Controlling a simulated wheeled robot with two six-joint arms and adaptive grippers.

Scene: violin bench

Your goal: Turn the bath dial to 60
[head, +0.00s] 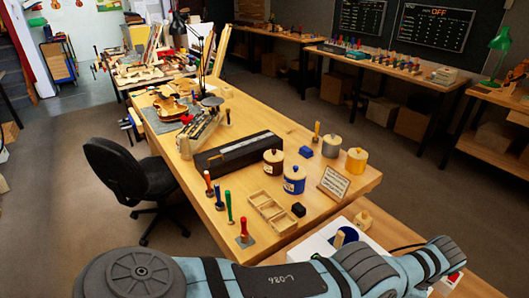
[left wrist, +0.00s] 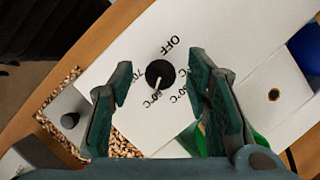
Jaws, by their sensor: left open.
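The bath dial (left wrist: 160,73) is a round black knob with a pale pointer line, on a white panel (left wrist: 225,60). The panel shows upside-down marks: OFF at the upper right, 70 at the left and °C labels below and right. The pointer aims down and slightly left, toward the label below the knob, whose first digit is hard to read. My left gripper (left wrist: 160,66) is open, with one finger on each side of the dial and visible gaps to it. In the head view my left arm crosses the bottom and hides the dial. My right gripper is not in view.
The white bath unit (head: 312,246) with a blue basin (head: 345,238) stands beyond my arm. The workbench holds a divided wooden tray (head: 270,211), blue jar (head: 294,180) and card stand (head: 333,183).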

